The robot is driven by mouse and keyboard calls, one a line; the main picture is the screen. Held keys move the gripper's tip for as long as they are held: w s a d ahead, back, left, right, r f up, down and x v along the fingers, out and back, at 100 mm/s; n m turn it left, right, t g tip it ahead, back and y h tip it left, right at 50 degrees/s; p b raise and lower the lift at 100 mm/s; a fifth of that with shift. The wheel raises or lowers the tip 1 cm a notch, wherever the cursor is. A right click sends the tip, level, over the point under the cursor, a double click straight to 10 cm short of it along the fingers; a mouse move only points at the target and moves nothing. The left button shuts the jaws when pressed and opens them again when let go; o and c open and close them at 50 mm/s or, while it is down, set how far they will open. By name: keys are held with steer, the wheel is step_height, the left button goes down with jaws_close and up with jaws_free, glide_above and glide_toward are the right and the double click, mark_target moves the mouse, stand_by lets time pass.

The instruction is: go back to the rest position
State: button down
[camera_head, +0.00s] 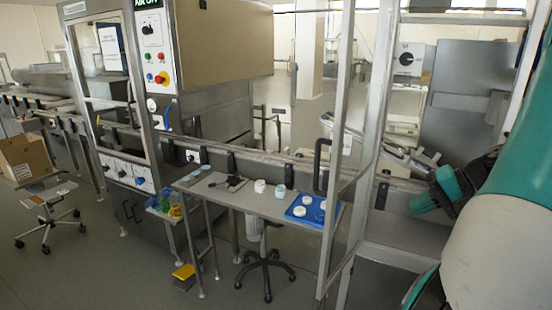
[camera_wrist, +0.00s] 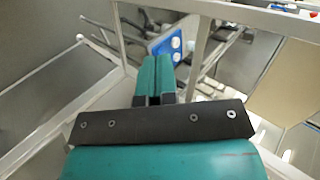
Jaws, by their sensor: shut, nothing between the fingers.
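In the wrist view my gripper (camera_wrist: 155,75) shows its two teal fingers side by side and closed, with nothing between them. It hangs in the air by a metal frame, apart from the table. The narrow work table (camera_head: 240,198) stands in the middle of the head view, left of my arm. A blue tray (camera_head: 296,214) with several white round containers lies at its right end. The tray also shows beyond my fingers in the wrist view (camera_wrist: 160,44).
Metal frame posts (camera_head: 352,150) stand between my arm and the table. More white containers (camera_head: 260,186) stand on the table. A wheeled stool (camera_head: 265,265) is below it. A control cabinet (camera_head: 155,60) is behind on the left, with a cardboard box (camera_head: 24,158) further left.

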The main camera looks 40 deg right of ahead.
steer(key=w+a+r+n+g+y+b, duration=0.1)
steer(key=w+a+n+g, duration=0.3)
steer(key=a, duration=0.7)
steer(key=w+a+r+n+g+b, duration=0.1)
steer(key=w+a+n, duration=0.5)
steer(key=a, duration=0.4)
steer(key=s+a+n+g, duration=0.1)
steer(key=s+a+n, duration=0.2)
steer(key=a, duration=0.4)
steer(key=s+a+n+g+h+b, duration=0.1)
steer(key=s+a+n, duration=0.2)
steer(key=a, duration=0.4)
steer(key=s+a+r+n+g+b, duration=0.1)
steer(key=s+a+n, duration=0.2)
steer(key=a, duration=0.5)
steer(key=shift+s, duration=0.75)
